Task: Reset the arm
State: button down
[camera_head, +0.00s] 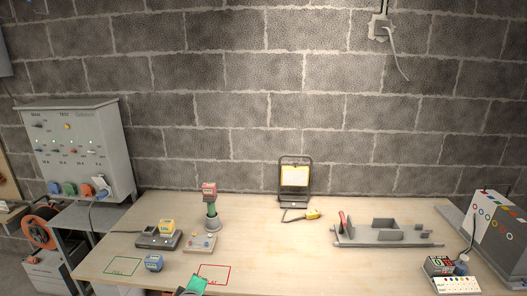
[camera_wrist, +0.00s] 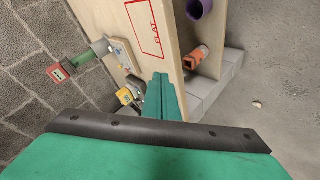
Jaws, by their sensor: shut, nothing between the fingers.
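My gripper (camera_head: 192,285) is at the bottom edge of the head view, low over the table's front edge, left of the red marked rectangle (camera_head: 214,275). Only its teal end shows there. In the wrist view the teal fingers (camera_wrist: 159,96) are together with nothing between them. The wrist view is turned on its side and shows the tabletop (camera_wrist: 112,15) with the red rectangle (camera_wrist: 144,27) beyond the fingertips. The rest of my arm is out of the head view.
A red-topped green post (camera_head: 210,212), a yellow block (camera_head: 167,226) on a dark base and a blue block (camera_head: 154,262) stand on the left. A lamp (camera_head: 294,182) is at the back, a grey fixture (camera_head: 385,236) right. The table's centre is clear.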

jog(key=s+d+f+m+t+h, duration=0.1)
jog(key=s+d+f, duration=0.2)
jog(key=d, duration=0.6)
jog(key=s+d+f+m+t+h, duration=0.1)
jog(key=s+d+f+t+h, duration=0.15)
jog(key=d, duration=0.65)
jog(key=s+d+f+m, duration=0.2)
jog(key=s+d+f, duration=0.2)
jog(key=s+d, duration=0.6)
jog(key=s+a+r+m+t+y, duration=0.1)
jog(key=s+r+m, duration=0.15)
jog(key=s, duration=1.15)
jog(key=s+a+r+m, duration=0.1)
jog(key=s+m, duration=0.3)
jog(key=s, duration=1)
jog(key=s+a+r+m, duration=0.2)
jog(key=s+r+m, duration=0.1)
jog(key=s+r, duration=0.2)
jog(key=shift+s+a+m+t, duration=0.25)
jog(key=shift+s+m+t, duration=0.15)
jog(key=shift+s, duration=0.6)
jog(key=shift+w+r+h, duration=0.1)
jog(key=shift+w+h, duration=0.05)
jog(key=shift+h, duration=0.1)
